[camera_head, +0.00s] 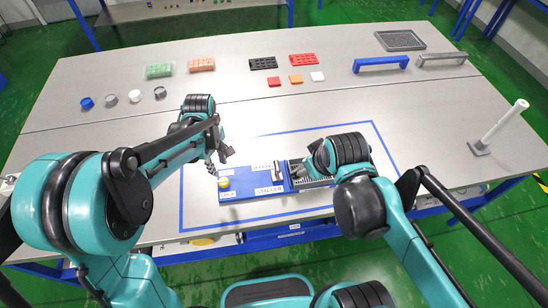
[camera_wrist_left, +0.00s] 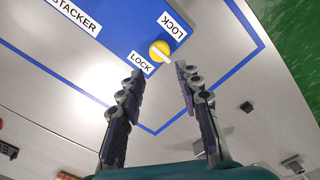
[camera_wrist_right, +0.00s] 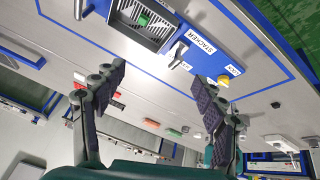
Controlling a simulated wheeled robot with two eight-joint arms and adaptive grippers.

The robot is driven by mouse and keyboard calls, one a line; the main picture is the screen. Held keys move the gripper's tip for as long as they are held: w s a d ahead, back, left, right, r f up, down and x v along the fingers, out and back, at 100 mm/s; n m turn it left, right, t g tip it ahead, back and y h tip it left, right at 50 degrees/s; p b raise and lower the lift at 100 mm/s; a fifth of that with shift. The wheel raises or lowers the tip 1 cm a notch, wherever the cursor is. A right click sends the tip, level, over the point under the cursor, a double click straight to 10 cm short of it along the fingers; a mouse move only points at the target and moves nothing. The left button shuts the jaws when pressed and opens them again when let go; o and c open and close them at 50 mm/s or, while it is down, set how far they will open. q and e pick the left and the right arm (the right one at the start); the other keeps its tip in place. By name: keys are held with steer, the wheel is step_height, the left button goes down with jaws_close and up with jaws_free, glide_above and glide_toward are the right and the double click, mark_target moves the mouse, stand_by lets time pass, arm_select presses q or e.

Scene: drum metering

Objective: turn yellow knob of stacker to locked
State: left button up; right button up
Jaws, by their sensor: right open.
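The yellow knob (camera_head: 224,182) sits on the left end of the blue stacker base (camera_head: 236,193). In the left wrist view the knob (camera_wrist_left: 159,51) is round with a pale stripe, between two white labels on which I read LOCK. I cannot tell which label the stripe marks. My left gripper (camera_head: 221,163) is open above and just behind the knob; in its wrist view its fingertips lie either side of the line to the knob, apart from it. My right gripper (camera_wrist_right: 157,74) is open and empty near the stacker's right part; its fingertips are partly hidden in the head view.
A black-grilled unit (camera_wrist_right: 150,20) with a green piece adjoins the stacker base's right end. A metal lever (camera_wrist_right: 178,54) stands beside the STACKER label. Blue tape frames this area. Small caps, trays and blue and grey handles lie farther back. A white post (camera_head: 502,127) stands at right.

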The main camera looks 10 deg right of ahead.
steer(key=w+a+f+n+g, duration=0.3)
steer(key=w+f+n, duration=0.1)
steer(key=w+n, duration=0.4)
steer(key=n+g, duration=0.2)
steer(key=n, duration=0.5)
glide_above(277, 175)
steer(key=f, duration=0.7)
steer(key=shift+w+d+f, duration=0.25)
steer(key=shift+f, duration=0.1)
steer(key=shift+w+a+f+n+g, duration=0.2)
steer(key=shift+f+n+g, duration=0.15)
steer(key=shift+f, duration=0.65)
step_height(277, 175, down, 7)
